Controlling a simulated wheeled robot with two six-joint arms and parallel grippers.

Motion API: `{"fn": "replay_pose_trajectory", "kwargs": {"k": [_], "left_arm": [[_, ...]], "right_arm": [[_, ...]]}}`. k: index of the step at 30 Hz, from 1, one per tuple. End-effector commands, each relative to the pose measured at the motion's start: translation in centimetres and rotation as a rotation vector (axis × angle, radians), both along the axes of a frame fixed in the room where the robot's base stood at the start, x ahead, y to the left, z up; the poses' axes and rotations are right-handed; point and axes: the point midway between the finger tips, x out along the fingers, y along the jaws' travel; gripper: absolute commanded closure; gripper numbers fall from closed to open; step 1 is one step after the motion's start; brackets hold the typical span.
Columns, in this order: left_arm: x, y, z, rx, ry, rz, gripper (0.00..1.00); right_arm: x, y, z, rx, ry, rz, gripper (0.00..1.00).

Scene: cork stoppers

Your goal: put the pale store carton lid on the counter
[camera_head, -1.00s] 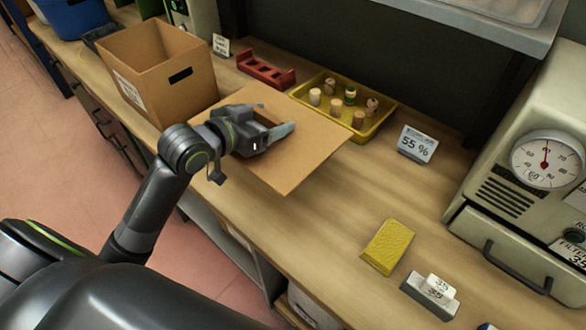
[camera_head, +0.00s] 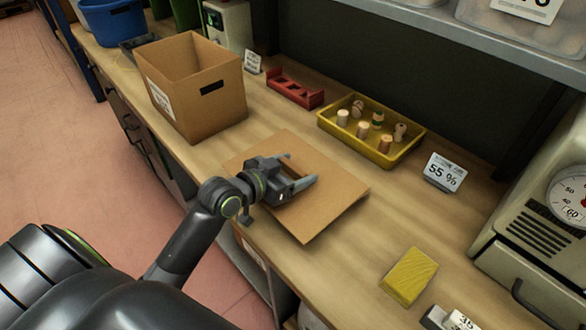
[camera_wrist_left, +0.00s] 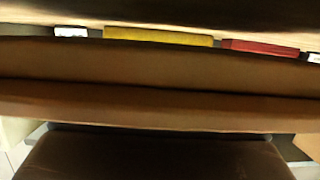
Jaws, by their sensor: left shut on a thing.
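The pale store carton lid (camera_head: 325,205) is a flat tan cardboard piece in the head view. It lies roughly level over the counter, between the open carton and the yellow tray, with its near corner by the counter's front edge. My left gripper (camera_head: 300,171) is shut on the lid. Whether the lid's underside touches the counter (camera_head: 355,255) I cannot tell. In the left wrist view the lid (camera_wrist_left: 160,75) fills the width as a brown band and hides most of the counter. My right gripper is not in view.
The open carton (camera_head: 215,115) stands left of the lid. A yellow tray (camera_head: 385,158) with several corks, a red rack (camera_head: 296,90) and a 55 % card (camera_head: 444,172) stand behind. A yellow block (camera_head: 409,277) lies at right, with bare counter between it and the lid.

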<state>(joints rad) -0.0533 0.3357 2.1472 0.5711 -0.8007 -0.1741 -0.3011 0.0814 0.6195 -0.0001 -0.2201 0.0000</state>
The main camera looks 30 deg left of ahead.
Motion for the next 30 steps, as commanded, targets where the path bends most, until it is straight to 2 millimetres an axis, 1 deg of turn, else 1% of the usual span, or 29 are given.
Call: {"fn": "replay_pose_trajectory", "kwargs": {"k": [14,15,20,27,30], "left_arm": [[-0.1,0.0,-1.7,-0.005,0.012,0.002,0.51],[-0.1,0.0,-1.8,-0.006,0.015,0.002,0.26],[-0.2,0.0,-1.9,-0.011,0.017,0.003,0.06],[-0.2,-0.1,-2.0,-0.014,0.02,0.002,0.06],[-0.2,-0.1,-1.6,-0.014,0.02,0.002,0.06]], "right_arm": [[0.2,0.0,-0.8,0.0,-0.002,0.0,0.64],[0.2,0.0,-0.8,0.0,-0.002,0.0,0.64],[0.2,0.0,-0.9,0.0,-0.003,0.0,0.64],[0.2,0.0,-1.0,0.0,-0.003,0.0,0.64],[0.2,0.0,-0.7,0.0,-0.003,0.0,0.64]]}}
